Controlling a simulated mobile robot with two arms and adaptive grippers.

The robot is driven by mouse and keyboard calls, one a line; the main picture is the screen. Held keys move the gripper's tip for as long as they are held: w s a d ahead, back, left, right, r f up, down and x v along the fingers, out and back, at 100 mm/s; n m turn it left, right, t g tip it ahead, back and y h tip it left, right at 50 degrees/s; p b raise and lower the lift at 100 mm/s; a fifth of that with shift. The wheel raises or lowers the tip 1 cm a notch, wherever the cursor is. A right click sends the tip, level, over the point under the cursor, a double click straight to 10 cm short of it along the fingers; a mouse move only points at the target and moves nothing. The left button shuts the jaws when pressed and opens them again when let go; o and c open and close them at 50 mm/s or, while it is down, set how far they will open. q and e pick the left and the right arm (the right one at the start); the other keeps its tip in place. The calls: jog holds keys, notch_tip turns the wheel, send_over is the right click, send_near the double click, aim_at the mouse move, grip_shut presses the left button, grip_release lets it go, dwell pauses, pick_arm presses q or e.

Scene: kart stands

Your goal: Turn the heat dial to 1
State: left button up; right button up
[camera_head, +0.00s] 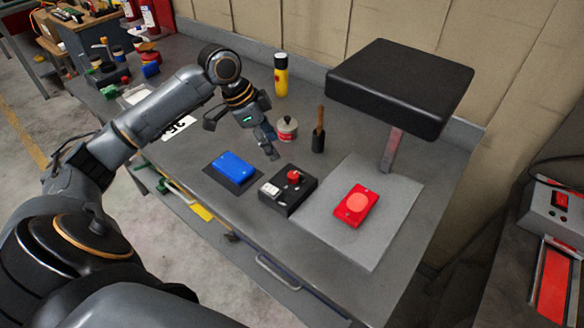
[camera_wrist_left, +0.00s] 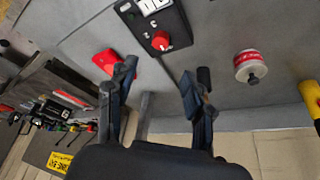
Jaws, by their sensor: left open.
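The heat dial is a red knob (camera_head: 294,176) on a black control box (camera_head: 278,202) on the workbench. In the left wrist view, the red dial (camera_wrist_left: 161,41) shows ahead of the fingertips, with white marks around it on the black box (camera_wrist_left: 172,14). My left gripper (camera_head: 243,140) is open and empty, above the bench, behind and left of the box. In the left wrist view, its two fingers (camera_wrist_left: 158,70) are apart, with the dial beyond the gap. The dial's exact setting is too small to read. My right gripper is not in view.
A blue block (camera_head: 233,168) lies left of the box. A small can (camera_head: 287,128), a brush in a black holder (camera_head: 318,142) and a yellow bottle (camera_head: 281,76) stand behind.

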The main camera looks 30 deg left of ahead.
pick_arm(q)
jog(key=p, duration=0.1)
send_near(293, 175)
jog(key=shift+x, duration=1.15)
jog(key=p+x, duration=0.1)
jog(key=x, duration=0.4)
jog(key=shift+f, duration=0.2)
jog(key=shift+w+d+f, duration=0.1)
jog(key=shift+w+f, duration=0.1)
jog(key=shift+f, duration=0.25)
grip_shut()
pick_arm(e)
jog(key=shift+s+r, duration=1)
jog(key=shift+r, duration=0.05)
